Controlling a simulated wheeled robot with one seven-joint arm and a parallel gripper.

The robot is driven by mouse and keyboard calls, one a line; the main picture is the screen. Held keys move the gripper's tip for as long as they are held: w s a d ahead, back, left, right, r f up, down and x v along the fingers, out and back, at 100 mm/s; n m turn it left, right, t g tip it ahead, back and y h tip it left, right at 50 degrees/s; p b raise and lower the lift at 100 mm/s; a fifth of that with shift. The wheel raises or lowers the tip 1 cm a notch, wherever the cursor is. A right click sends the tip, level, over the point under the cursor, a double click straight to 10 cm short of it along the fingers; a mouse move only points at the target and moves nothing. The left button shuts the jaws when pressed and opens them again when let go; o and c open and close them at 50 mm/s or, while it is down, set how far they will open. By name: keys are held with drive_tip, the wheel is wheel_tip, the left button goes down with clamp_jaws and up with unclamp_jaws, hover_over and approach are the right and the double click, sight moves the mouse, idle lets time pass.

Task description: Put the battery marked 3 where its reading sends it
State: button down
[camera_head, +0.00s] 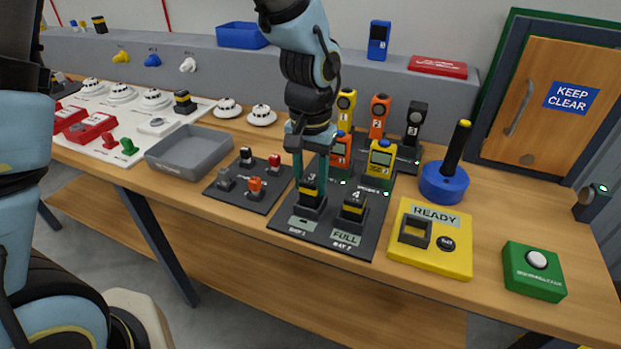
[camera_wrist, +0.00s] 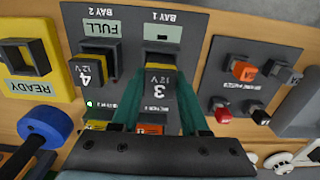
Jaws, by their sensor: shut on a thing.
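The battery marked 3 (camera_head: 311,188) is black with a yellow band and stands upright at bay 1 of the dark charger board (camera_head: 283,222). My gripper (camera_head: 308,176) is shut on it from above; the wrist view shows the battery (camera_wrist: 159,82) between the green fingers. I cannot tell whether it is fully seated. Bay 1's display (camera_head: 301,222) shows no readable word; it also looks nearly blank in the wrist view (camera_wrist: 163,33). The battery marked 4 (camera_head: 353,206) stands in bay 2, whose display (camera_head: 345,238) reads FULL.
A yellow READY plate (camera_head: 430,262) with an empty square socket (camera_head: 415,231) lies right of the board. Testers (camera_head: 381,160) stand behind the batteries. A grey tray (camera_head: 190,165) and a dark switch board (camera_head: 237,197) lie left. A blue-based stick (camera_head: 444,183) and a green button box (camera_head: 533,272) stand right.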

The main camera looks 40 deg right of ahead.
drive_tip(key=shift+f+b, duration=0.45)
drive_tip(key=shift+f, duration=0.15)
idle(0.4)
unclamp_jaws()
idle(0.4)
drive_tip(key=shift+r, duration=0.1)
drive_tip(key=shift+r+p, duration=2.85)
drive_tip(key=shift+r, duration=0.6)
